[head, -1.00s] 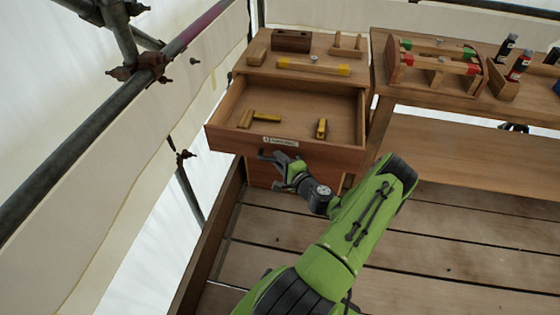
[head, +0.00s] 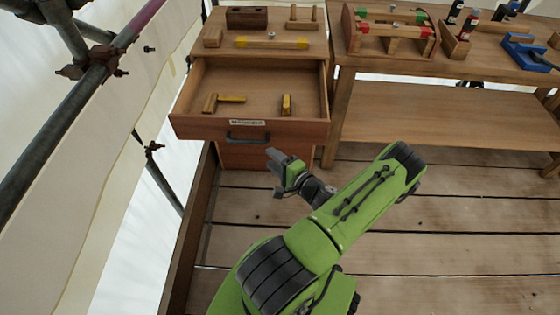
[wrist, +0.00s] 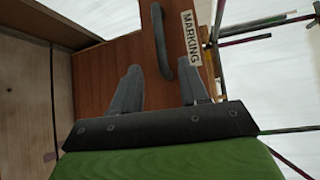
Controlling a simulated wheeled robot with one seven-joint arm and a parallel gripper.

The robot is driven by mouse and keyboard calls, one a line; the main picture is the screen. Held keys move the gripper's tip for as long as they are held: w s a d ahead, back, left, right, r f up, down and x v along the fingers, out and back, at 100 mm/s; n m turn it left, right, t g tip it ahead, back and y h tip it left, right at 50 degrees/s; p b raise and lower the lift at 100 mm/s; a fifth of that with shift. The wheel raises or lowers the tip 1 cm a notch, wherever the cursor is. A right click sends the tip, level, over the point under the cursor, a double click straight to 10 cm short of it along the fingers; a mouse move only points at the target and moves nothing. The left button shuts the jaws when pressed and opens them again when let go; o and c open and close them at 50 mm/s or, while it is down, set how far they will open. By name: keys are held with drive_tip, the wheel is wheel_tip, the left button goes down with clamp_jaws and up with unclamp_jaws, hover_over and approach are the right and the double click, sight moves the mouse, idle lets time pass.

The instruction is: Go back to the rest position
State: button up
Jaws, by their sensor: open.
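My gripper (head: 277,160) is in front of the cabinet's open drawer (head: 195,122), a little below and right of the dark drawer handle (head: 248,138). In the wrist view my gripper (wrist: 160,85) has its two grey fingers apart with nothing between them. The same handle (wrist: 161,40) shows beyond the fingertips, apart from them, beside a label reading "MARKING" (wrist: 192,38). My green arm reaches up from the bottom of the head view.
The drawer holds a yellow-and-wood tool (head: 222,102) and a small yellow piece (head: 286,104). A workbench (head: 440,110) with clamps and bottles stands at right. Scaffold poles (head: 75,90) and sheeting line the left. The plank floor (head: 450,210) at right is clear.

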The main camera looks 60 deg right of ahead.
drive_tip(key=v, duration=0.3)
drive_tip(key=shift+s+a, duration=0.1)
idle(0.4)
